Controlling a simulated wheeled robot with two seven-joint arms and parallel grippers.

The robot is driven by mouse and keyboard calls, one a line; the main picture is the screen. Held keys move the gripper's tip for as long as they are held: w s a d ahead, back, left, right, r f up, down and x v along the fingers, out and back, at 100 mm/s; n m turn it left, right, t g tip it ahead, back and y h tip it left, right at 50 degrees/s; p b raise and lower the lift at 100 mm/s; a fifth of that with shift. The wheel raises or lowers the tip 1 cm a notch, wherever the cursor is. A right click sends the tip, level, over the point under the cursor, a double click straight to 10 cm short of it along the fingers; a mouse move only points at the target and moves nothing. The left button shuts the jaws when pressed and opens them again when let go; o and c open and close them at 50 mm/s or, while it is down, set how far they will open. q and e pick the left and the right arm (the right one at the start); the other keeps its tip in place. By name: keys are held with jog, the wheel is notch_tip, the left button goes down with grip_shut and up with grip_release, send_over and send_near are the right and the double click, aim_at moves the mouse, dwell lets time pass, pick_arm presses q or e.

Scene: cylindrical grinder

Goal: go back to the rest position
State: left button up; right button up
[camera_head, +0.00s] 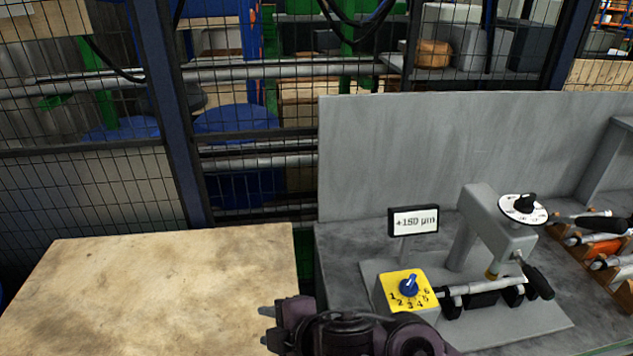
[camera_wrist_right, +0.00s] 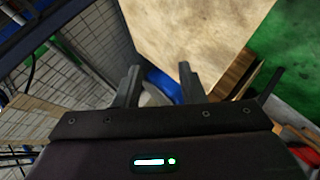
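My right gripper (camera_head: 267,325) shows at the bottom centre of the head view, in front of the gap between the wooden table and the grey machine. Its two fingers are apart. In the right wrist view the gripper (camera_wrist_right: 158,80) is also open, with nothing held between its fingers. My left gripper is in neither view.
The grey grinder bench (camera_head: 340,275) carries a yellow dial block (camera_head: 388,281), a "+150 µm" display (camera_head: 413,220) and a grey stand with a white dial (camera_head: 513,206). Tools lie in a rack (camera_head: 604,247) at right. The wooden table (camera_head: 170,290) is bare. A mesh fence (camera_head: 180,120) stands behind.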

jog(key=d+f+m+t+h, duration=0.1)
jog(key=d+m+h, duration=0.3)
jog(key=d+m, duration=0.8)
jog(key=s+d+f+m+g+h, duration=0.2)
jog(key=s+d+f+m, duration=0.25)
jog(key=d, duration=0.35)
jog(key=s+d+f+m+g+h, duration=0.2)
jog(key=s+d+f+m, duration=0.2)
jog(key=s+d, duration=0.3)
notch_tip(320, 180, down, 32)
jog(key=g+b, duration=0.2)
jog(key=b, duration=0.2)
jog(key=s+d+f+b, duration=0.2)
jog(key=s+f, duration=0.8)
jog(key=f, duration=0.1)
jog(key=s+d+f+b, duration=0.1)
jog(key=s+d+f, duration=0.1)
jog(key=s+f, duration=0.9)
jog(key=shift+f+g+b, duration=0.2)
jog(key=shift+g+b, duration=0.15)
jog(key=shift+g, duration=0.05)
jog(key=shift+n, duration=0.25)
